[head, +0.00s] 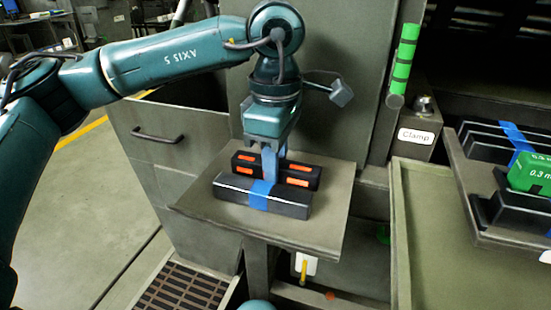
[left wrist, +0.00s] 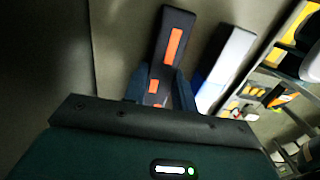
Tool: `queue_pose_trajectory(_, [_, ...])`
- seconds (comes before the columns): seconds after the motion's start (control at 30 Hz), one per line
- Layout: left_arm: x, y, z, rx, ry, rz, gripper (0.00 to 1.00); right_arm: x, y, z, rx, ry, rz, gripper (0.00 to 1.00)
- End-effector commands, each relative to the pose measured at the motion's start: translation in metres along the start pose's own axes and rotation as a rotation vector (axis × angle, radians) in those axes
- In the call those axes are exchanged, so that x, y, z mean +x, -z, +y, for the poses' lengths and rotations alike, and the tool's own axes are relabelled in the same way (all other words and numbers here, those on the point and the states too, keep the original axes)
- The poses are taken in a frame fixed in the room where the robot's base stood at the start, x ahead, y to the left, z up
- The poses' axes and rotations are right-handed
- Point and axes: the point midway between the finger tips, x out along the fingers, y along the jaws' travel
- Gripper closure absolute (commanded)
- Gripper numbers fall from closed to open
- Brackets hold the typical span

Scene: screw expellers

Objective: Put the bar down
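A black bar with orange markings (head: 302,172) sits at the back of a small grey shelf (head: 325,215) in the head view. My left gripper (head: 271,160) points down over its middle, with blue fingers on both sides of it. In the left wrist view the bar (left wrist: 175,45) runs between the two fingers, which look closed against its sides. The bar appears to be at shelf level; its underside is hidden. A dark grey bar with a blue band (head: 285,200) lies in front, parallel to it. My right gripper is not in view.
A second tray at the right holds dark bars with blue bands (head: 490,140) and a green gauge (head: 532,173). A "Clamp" label (head: 416,136) and a green-striped rod (head: 403,65) stand between. Bare shelf shows right of the bars. A drawer cabinet (head: 160,135) is behind left.

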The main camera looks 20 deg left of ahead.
Motion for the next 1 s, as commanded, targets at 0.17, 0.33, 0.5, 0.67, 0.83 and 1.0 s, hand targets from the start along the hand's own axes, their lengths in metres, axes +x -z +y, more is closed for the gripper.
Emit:
queue_pose_trajectory(0.17, [-0.001, 0.0, 0.0, 0.0, 0.0, 0.0, 0.58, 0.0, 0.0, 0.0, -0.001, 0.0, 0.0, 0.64])
queue_pose_trajectory(0.33, [-0.001, 0.0, 0.0, 0.0, 0.0, 0.0, 0.53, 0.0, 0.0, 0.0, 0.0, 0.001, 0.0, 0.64])
queue_pose_trajectory(0.5, [-0.003, 0.0, 0.0, 0.0, -0.001, 0.0, 0.53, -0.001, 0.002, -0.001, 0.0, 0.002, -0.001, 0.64])
queue_pose_trajectory(0.67, [-0.02, 0.0, 0.0, 0.0, -0.002, 0.0, 0.53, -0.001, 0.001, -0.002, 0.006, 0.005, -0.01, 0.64])
queue_pose_trajectory(0.83, [-0.057, -0.001, 0.0, 0.001, -0.003, -0.002, 0.53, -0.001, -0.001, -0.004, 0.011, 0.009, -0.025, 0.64])
queue_pose_trajectory(1.0, [-0.093, -0.001, 0.0, 0.001, -0.003, -0.001, 0.53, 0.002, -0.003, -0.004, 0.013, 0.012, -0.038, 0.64])
